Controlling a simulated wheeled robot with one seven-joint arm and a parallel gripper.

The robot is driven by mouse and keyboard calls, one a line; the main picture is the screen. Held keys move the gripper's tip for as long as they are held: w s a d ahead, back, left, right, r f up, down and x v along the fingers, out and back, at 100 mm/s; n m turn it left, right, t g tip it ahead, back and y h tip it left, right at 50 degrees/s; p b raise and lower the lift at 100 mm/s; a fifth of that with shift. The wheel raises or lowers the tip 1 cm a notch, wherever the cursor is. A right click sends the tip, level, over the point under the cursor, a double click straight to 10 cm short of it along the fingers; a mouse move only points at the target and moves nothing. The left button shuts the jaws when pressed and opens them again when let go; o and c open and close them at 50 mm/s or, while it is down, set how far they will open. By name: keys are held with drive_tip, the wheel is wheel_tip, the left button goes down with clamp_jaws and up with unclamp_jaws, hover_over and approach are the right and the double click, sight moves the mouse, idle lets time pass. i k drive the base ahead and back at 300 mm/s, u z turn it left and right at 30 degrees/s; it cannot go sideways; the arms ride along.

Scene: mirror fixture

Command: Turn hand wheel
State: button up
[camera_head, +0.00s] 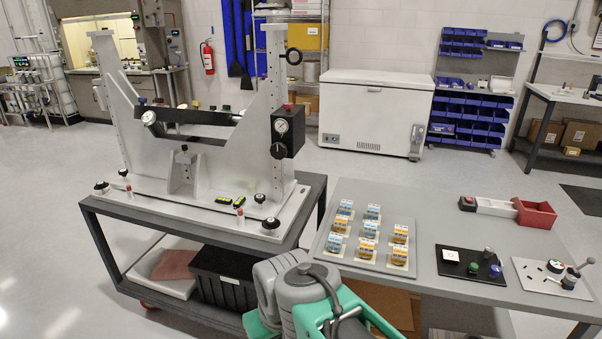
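The grey mirror fixture (203,160) stands on a cart at left, with two uprights and a dark bar between them. A black box (289,132) on its right upright bears a round gauge, a red button and a dark knob (278,150). Small black knobs sit on the base plate, one at left (101,187) and one at front right (271,224). I cannot tell which of these round parts is the hand wheel. My arm shows at bottom centre, apart from the fixture; my gripper is not visible.
The cart (202,238) holds a black crate (224,276) on its lower shelf. A grey table (450,220) at right carries a tray of blue and yellow blocks, small control panels and a red bin (535,213). A white chest freezer (374,113) stands behind. Open floor lies at far left.

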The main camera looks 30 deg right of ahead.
sight(278, 150)
drive_tip(key=z, duration=1.5)
drive_tip(key=k, duration=0.1)
drive_tip(key=u, duration=2.8)
drive_tip(key=i, duration=1.6)
drive_tip(key=z, duration=1.1)
drive_tip(key=i, duration=0.65)
drive_tip(key=z, duration=0.7)
